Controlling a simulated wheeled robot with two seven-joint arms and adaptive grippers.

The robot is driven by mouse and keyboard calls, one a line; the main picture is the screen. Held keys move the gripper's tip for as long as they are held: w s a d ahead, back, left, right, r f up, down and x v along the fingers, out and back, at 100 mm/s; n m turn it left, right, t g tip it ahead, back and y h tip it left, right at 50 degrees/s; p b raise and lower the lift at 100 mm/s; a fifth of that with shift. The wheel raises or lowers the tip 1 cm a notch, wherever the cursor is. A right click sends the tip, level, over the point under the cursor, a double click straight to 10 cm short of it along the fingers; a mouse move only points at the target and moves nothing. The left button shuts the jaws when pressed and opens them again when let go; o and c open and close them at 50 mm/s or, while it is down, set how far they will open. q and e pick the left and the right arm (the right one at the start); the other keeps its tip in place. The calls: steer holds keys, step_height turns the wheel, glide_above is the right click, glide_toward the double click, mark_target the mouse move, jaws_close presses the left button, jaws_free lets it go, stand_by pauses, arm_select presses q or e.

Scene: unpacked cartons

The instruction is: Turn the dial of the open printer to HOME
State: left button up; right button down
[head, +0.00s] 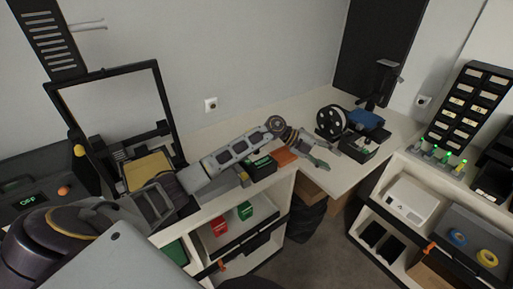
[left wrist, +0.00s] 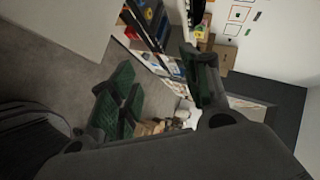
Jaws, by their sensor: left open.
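The open-frame printer (head: 384,86) stands on the back corner of the counter, with a dark post, a blue bed (head: 366,118) and a spool (head: 331,122). Its control box (head: 358,150) has a small lit green display at the front. The dial is too small to make out, and I cannot read its setting. My left gripper (head: 322,152) is open and empty, left of the control box and apart from it. In the left wrist view its green-padded fingers (left wrist: 165,95) are spread, and neither printer nor dial can be made out there. My right gripper is not in view.
A black-framed machine (head: 115,70) with a yellow plate stands at the left, beside a dark box with a green display and orange knob (head: 64,190). An orange item (head: 284,157) lies below my left wrist. A drawer cabinet (head: 468,105) stands right. Floor lies between the counters.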

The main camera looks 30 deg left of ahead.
arm_select(q)
steer(key=a+r+n+g+y, duration=0.1)
steer(key=a+y, duration=0.3)
steer(key=a, duration=0.5)
steer(key=s+a+r+n+g+y, duration=0.1)
steer(key=a+r+y, duration=0.3)
steer(key=a, duration=0.6)
steer(key=s+a+r+n+g+y, duration=0.1)
steer(key=a+y, duration=0.3)
steer(key=a, duration=0.6)
steer(key=shift+s+r+g+y, duration=0.15)
steer(key=shift+r+g+y, duration=0.25)
steer(key=shift+r, duration=0.45)
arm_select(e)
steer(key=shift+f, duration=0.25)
arm_select(q)
steer(key=shift+d+f, duration=0.1)
step_height(320, 180, down, 12)
steer(key=shift+f+p, duration=0.2)
steer(key=shift+p, duration=0.6)
steer(key=shift+f, duration=0.65)
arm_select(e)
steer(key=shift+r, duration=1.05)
arm_select(q)
steer(key=c, duration=1)
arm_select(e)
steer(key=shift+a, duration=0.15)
